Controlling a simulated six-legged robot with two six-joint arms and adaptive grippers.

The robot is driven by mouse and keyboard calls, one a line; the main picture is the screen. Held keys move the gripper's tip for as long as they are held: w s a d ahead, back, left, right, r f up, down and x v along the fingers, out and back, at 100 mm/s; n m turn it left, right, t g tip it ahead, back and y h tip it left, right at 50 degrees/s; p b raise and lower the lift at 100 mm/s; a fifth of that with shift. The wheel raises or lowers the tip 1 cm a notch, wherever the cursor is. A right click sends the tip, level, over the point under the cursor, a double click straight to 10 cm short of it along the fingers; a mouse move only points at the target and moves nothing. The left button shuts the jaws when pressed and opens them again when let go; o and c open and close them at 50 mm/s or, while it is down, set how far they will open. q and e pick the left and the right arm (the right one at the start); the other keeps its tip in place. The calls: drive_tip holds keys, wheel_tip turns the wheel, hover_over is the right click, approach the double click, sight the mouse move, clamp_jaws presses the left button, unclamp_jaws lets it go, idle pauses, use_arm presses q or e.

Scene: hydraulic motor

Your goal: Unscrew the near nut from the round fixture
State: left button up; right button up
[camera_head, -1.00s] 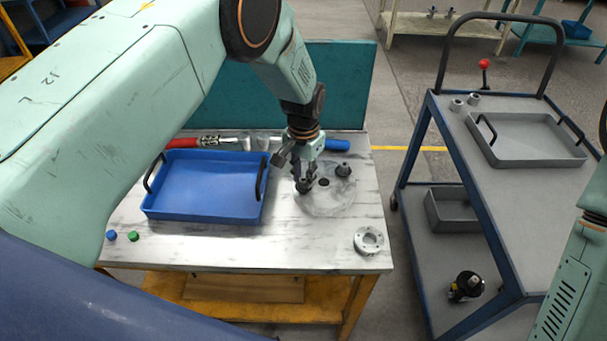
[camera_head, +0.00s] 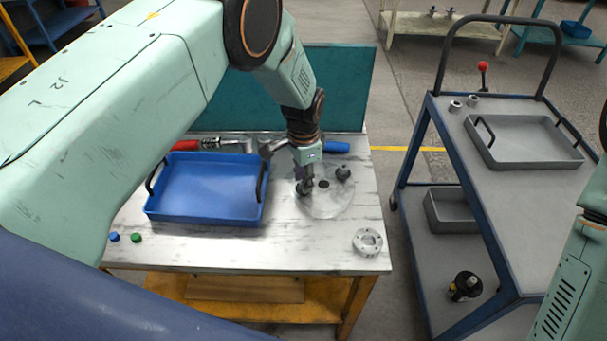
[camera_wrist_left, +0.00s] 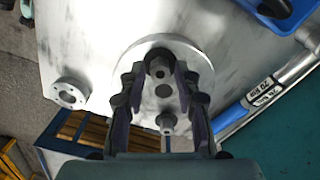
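The round fixture (camera_head: 335,205) is a pale disc lying flat on the table, with a dark centre hole. The near nut (camera_head: 304,188) is a small dark part on its left side, with my left gripper (camera_head: 304,178) directly over it. In the left wrist view the near nut (camera_wrist_left: 160,68) sits between the fingertips of the left gripper (camera_wrist_left: 160,72), which appear closed on its sides. Whether it is clear of the fixture cannot be told. A second dark nut (camera_head: 343,173) stands on the fixture's far right side. My right gripper is out of view.
A blue tray (camera_head: 208,212) with dark handles stands left of the fixture. A pale flanged ring (camera_head: 367,242) lies at the front right. Tools with a blue handle (camera_head: 336,147) lie behind. A cart (camera_head: 480,220) with a grey tray (camera_head: 525,158) stands to the right.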

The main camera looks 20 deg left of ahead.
use_arm(q)
drive_tip(key=m, duration=0.4)
drive_tip(key=shift+p, duration=0.3)
idle(0.3)
clamp_jaws()
drive_tip(key=n+b, duration=0.1)
drive_tip(key=n, duration=0.2)
drive_tip(key=shift+n, duration=1.2)
drive_tip(key=n+b, duration=0.1)
drive_tip(key=n, duration=0.2)
drive_tip(key=shift+r, duration=0.1)
